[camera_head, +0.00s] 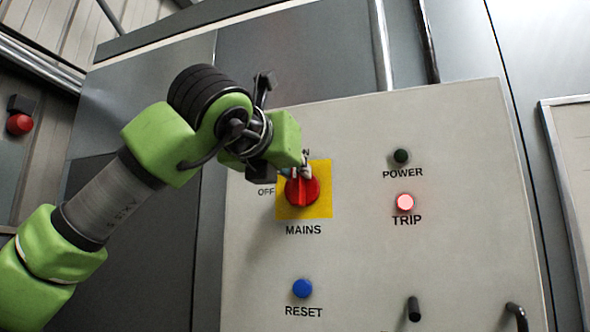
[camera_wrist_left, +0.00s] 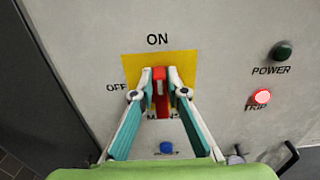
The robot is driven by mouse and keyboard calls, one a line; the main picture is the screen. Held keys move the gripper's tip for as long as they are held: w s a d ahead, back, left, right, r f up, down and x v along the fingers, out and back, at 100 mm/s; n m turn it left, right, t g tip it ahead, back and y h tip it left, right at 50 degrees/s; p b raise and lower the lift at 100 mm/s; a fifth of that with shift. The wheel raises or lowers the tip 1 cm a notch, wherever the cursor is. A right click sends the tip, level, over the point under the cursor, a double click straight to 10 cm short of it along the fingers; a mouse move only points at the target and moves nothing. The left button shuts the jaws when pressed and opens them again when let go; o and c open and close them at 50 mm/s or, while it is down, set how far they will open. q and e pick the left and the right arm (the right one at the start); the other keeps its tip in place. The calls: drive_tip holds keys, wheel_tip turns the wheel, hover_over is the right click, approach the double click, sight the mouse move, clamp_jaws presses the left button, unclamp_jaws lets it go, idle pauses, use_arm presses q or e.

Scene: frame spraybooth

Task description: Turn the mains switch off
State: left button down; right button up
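The mains switch (camera_head: 302,192) is a red rotary knob on a yellow square plate (camera_head: 322,209) on the grey panel. Its raised grip stands upright, in line with the ON label; OFF is to its left. My left gripper (camera_head: 300,173) is at the upper part of the knob. In the left wrist view, its two fingertips (camera_wrist_left: 160,80) close in on both sides of the red grip (camera_wrist_left: 158,73), with no clear gap showing. The fingers and gripper body hide part of the knob and the ON label in the head view. My right gripper is not in view.
On the panel (camera_head: 360,270) are a dark POWER lamp (camera_head: 401,156), a lit red TRIP lamp (camera_head: 405,202), a blue RESET button (camera_head: 302,288) and a black knob (camera_head: 414,309). A black handle (camera_head: 517,312) sticks out at lower right. A red button (camera_head: 19,124) is far left.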

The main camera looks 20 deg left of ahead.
sight(286, 190)
use_arm(q)
drive_tip(key=n+b, duration=0.3)
drive_tip(key=shift+a+f+b, duration=0.3)
drive_tip(key=shift+a+b, duration=0.05)
drive_tip(key=n+b, duration=0.2)
drive_tip(key=n, duration=0.1)
drive_tip(key=a+f+n+b, duration=0.1)
drive_tip(key=n+b, duration=0.1)
drive_tip(key=n, duration=0.1)
drive_tip(key=n+b, duration=0.2)
drive_tip(key=n, duration=0.2)
drive_tip(key=shift+a+f+b, duration=0.15)
drive_tip(key=shift+a+b, duration=0.2)
drive_tip(key=shift+a, duration=0.05)
drive_tip(key=n, duration=0.1)
drive_tip(key=n+b, duration=0.1)
drive_tip(key=n, duration=0.1)
drive_tip(key=shift+a+f, duration=0.1)
drive_tip(key=shift+f, duration=0.2)
drive_tip(key=shift+f+n+b, duration=0.15)
drive_tip(key=shift+n+b, duration=0.5)
drive_tip(key=shift+n, duration=0.25)
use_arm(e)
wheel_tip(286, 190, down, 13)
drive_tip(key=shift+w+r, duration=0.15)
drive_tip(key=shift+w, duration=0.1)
